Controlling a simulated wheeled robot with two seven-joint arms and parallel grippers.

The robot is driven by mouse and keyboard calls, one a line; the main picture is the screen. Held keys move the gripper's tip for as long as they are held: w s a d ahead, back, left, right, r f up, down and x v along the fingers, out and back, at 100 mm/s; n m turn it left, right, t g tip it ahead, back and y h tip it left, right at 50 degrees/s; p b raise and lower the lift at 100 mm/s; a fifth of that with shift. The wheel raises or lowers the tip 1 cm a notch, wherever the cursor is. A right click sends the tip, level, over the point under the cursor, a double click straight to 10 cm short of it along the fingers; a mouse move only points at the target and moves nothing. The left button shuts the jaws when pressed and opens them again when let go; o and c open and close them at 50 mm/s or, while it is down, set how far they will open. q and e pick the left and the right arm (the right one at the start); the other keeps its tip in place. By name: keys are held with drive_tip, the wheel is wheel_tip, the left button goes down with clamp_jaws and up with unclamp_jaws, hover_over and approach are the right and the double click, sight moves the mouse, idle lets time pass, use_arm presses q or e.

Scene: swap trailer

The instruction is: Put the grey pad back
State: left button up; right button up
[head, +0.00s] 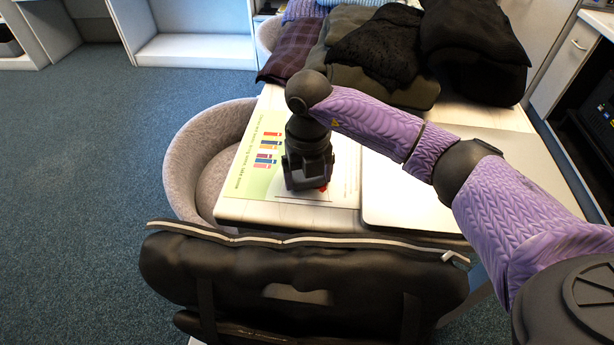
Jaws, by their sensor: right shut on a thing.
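My right gripper (308,178) points down at the front left of the table, over a printed sheet. It is shut on a small red thing (323,187), of which only a bit shows at the fingertips. The rest of it is hidden by the gripper. I cannot tell whether it touches the sheet. I cannot make out the grey pad for sure. A flat light-grey slab (405,200) lies on the table right of the gripper, partly under my right arm. My left gripper is not in view.
The green and white printed sheet (262,180) lies on the table (245,208). Folded dark clothes (385,50) fill the table's back. A grey round-backed chair (190,150) stands at its left. A black padded thing (300,285) is in front. Blue carpet (80,190) at left is clear.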

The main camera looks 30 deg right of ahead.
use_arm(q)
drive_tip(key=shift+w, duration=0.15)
use_arm(e)
drive_tip(key=o, duration=0.9)
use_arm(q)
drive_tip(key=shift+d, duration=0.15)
use_arm(e)
drive_tip(key=shift+o, duration=0.2)
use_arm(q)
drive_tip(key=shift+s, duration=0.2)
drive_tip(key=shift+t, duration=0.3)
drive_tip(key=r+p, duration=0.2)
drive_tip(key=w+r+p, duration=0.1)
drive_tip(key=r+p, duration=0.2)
use_arm(e)
wheel_tip(320, 180, up, 12)
drive_tip(key=shift+r, duration=0.15)
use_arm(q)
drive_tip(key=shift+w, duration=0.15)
